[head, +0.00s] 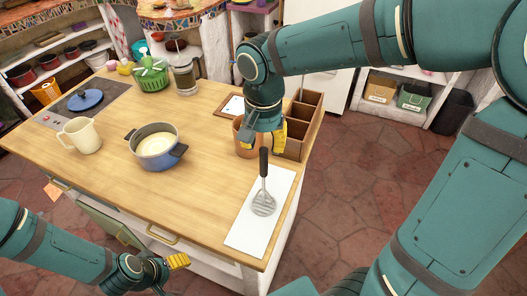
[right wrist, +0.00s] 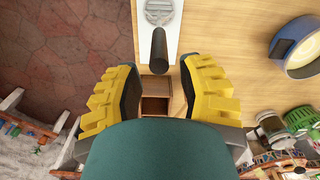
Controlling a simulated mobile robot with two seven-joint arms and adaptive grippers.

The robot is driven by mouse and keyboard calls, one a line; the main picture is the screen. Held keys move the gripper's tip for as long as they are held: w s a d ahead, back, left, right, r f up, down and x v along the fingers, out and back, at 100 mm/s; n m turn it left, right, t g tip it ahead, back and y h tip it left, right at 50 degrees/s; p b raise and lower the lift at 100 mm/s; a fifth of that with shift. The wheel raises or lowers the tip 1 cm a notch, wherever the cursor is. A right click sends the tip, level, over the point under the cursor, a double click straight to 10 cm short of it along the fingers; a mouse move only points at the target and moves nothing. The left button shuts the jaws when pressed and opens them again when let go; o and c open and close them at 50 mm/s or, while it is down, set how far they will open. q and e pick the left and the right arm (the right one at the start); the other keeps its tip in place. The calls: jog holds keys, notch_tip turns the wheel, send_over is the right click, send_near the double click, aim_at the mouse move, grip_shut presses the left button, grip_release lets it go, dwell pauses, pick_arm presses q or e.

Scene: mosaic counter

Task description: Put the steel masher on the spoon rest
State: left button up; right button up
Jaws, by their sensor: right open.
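The steel masher (head: 263,203) has a slotted metal head and a black handle. Its head is over the white rectangular slab (head: 245,235), which looks like the spoon rest, and seems to rest on it. The handle points away past the slab's far end. My right gripper (head: 264,146) is at the handle's end, open. In the right wrist view the black handle (right wrist: 159,50) lies ahead of the open right gripper (right wrist: 160,85), between the lines of its yellow fingers, with nothing held. My left gripper (head: 178,261) is low at the counter's front; its opening is unclear.
A wooden divided box (head: 304,122) and a terracotta pot (head: 240,138) stand close to my right gripper. A blue pot (head: 155,150), a cream jug (head: 80,136), a green basket (head: 150,75) and a glass press (head: 186,75) stand farther left. The counter's middle is clear.

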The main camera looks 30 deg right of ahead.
notch_tip(320, 180, up, 7)
jog(key=shift+f+p, duration=0.2)
jog(key=shift+p, duration=0.2)
dwell(0.4)
